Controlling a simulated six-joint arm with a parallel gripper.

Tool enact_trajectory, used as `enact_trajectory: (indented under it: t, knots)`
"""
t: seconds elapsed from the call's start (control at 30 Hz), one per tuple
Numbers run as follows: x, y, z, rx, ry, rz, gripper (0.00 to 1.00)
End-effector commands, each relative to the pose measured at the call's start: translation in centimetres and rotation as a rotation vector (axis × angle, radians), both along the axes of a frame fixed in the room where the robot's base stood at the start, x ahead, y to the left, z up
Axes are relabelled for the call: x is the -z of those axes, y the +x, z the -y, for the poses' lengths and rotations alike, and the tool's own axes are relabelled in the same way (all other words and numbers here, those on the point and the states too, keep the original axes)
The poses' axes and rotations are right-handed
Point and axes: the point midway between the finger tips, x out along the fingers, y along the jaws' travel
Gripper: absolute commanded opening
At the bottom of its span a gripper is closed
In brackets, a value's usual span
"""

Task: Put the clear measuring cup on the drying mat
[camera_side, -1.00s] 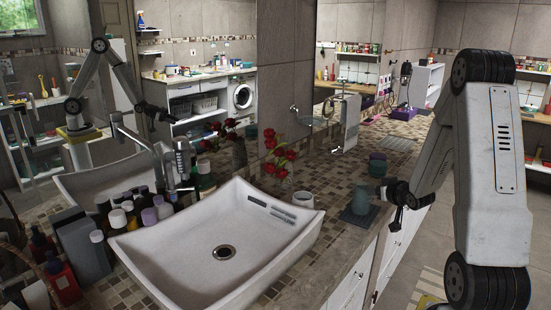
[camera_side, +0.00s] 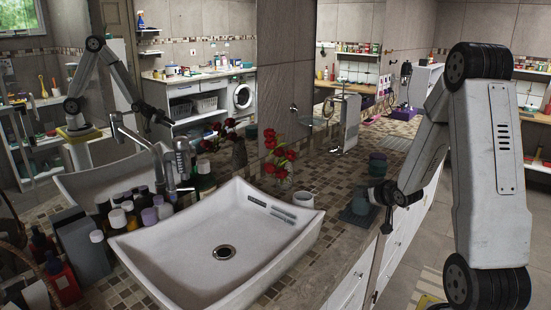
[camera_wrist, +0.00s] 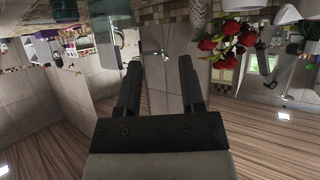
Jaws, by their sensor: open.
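In the wrist view a clear vessel (camera_wrist: 110,45) shows upside down at upper left, past my fingers.
A white cup (camera_side: 303,200) stands left of the clear cup. The white sink (camera_side: 210,245) fills the left foreground. Red flowers (camera_side: 278,158) and a metal stand (camera_side: 346,122) are behind.

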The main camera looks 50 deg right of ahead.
Motion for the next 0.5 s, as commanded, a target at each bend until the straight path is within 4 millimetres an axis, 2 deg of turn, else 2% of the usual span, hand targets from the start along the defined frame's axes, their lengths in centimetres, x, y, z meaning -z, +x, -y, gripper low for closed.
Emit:
enact_trajectory:
  t: [0.03,0.2,0.33,0.5]
  knots:
    - [0.0,0.9,-1.5,-0.024,0.011,-0.027,0.50]
    - [0.4,2.9,-6.8,-0.096,0.062,-0.153,0.50]
    - [0.8,3.7,-11.3,-0.158,0.104,-0.256,0.50]
    - [1.1,3.5,-17.5,-0.245,0.154,-0.395,0.50]
